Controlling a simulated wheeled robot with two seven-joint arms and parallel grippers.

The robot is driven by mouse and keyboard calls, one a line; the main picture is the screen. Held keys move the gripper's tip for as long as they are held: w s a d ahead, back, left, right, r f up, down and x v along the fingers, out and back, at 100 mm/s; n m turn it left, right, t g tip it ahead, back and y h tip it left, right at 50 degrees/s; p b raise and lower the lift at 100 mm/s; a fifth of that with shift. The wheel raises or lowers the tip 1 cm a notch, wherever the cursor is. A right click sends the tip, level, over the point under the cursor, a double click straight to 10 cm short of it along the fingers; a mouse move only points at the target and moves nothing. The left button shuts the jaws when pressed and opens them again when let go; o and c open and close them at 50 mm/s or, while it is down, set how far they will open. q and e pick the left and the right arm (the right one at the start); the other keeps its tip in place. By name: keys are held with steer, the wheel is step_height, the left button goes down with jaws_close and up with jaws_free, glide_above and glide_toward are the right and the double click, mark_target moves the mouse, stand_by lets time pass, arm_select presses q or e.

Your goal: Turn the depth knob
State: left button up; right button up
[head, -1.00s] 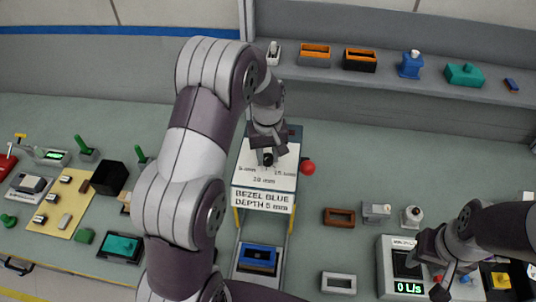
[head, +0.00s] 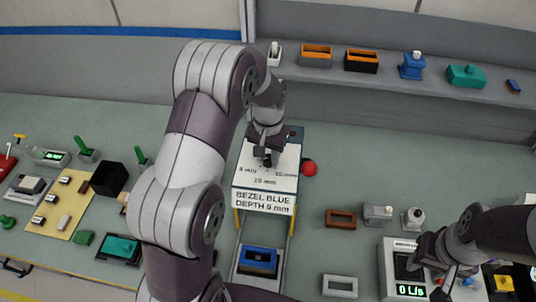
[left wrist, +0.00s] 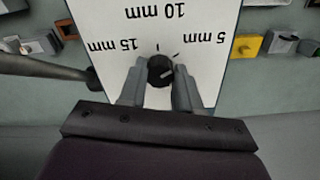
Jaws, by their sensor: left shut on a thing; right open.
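The depth knob (left wrist: 160,71) is small, round and black, on a white panel (left wrist: 190,20) marked 5 mm, 10 mm and 15 mm. The marks read upside down in the left wrist view. A pale line on the knob points roughly toward the right in that view. My left gripper (left wrist: 158,82) is shut on the knob, one finger on each side. In the head view, my left gripper (head: 267,157) stands over the panel and largely hides the knob. The sign below reads BEZEL BLUE, DEPTH 5 mm (head: 264,202). My right gripper (head: 428,275) is open near the 0 L/s meter (head: 389,279).
A red ball-shaped part (head: 310,168) sits right beside the panel. A blue bezel (head: 258,260) lies below the sign. A brown frame (head: 341,218) and a white frame (head: 340,286) lie to the right. A shelf (head: 340,83) with several parts runs along the back.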

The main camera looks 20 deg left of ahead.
mark_target(269, 156)
stand_by(0.4)
arm_select(q)
steer(key=o, duration=1)
steer(key=shift+o, duration=0.3)
steer(key=shift+w+f, duration=0.1)
steer(key=shift+w, duration=0.1)
step_height(269, 156, up, 6)
steer(key=shift+b, duration=0.85)
step_height(269, 156, up, 7)
steer(key=p, duration=0.5)
steer(key=shift+f+p, duration=0.15)
steer(key=shift+p, duration=0.25)
